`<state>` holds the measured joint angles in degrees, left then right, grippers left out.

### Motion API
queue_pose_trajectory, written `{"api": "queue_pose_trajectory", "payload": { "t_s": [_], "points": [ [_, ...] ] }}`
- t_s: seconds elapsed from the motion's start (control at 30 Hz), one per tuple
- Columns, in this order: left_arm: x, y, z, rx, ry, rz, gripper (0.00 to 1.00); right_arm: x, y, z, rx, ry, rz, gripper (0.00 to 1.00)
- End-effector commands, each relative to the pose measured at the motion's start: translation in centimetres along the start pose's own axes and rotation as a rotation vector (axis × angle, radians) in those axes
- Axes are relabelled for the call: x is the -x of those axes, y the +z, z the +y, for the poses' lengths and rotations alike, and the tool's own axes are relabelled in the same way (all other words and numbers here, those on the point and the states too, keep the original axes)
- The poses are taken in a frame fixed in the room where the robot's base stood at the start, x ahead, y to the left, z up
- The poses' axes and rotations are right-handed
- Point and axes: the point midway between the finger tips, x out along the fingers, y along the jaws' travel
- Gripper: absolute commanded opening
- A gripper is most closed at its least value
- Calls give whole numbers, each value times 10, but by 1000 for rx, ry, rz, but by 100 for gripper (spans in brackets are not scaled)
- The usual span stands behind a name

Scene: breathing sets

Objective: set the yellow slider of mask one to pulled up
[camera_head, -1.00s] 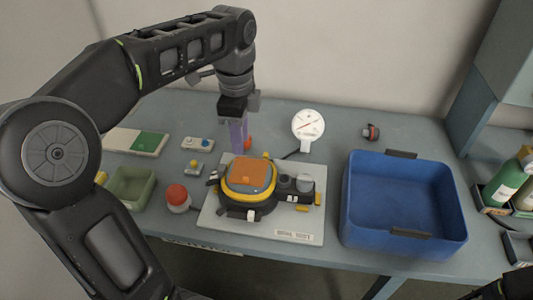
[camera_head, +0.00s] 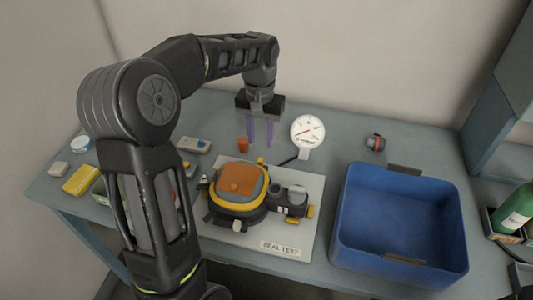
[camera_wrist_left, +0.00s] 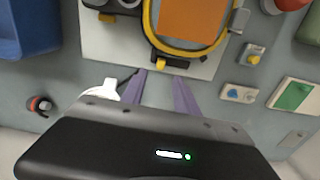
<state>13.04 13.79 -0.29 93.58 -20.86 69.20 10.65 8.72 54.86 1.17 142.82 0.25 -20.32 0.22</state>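The mask (camera_head: 240,187) has an orange front, a yellow rim and dark straps, and lies on a pale board (camera_head: 308,180) marked SEAL TEST. My left gripper (camera_head: 259,142) points down behind the mask's far edge, open and empty, its two purple fingers apart. In the left wrist view the fingers (camera_wrist_left: 160,85) are beside the board's edge, near a small yellow tab (camera_wrist_left: 162,63) at the mask's rim. They do not appear to touch it. Which tab is the slider is unclear. My right gripper is not in view.
A white dial gauge (camera_head: 307,131) stands right of my left gripper. A small orange-red piece (camera_head: 243,145) is just left of it. A deep blue bin (camera_head: 345,215) fills the right side. A switch box (camera_head: 193,145) and a yellow block (camera_head: 81,180) lie left.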

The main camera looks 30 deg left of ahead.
Motion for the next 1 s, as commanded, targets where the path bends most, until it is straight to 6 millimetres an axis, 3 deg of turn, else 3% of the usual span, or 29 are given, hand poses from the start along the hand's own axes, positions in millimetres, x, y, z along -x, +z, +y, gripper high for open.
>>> {"api": "queue_pose_trajectory", "payload": {
  "t_s": [0.47, 1.0],
  "points": [
    [-3, 0, 0, 39, 0, 0, 36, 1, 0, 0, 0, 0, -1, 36],
    [-72, 0, 0, 38, 0, -1, 36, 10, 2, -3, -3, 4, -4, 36]
  ]
}}
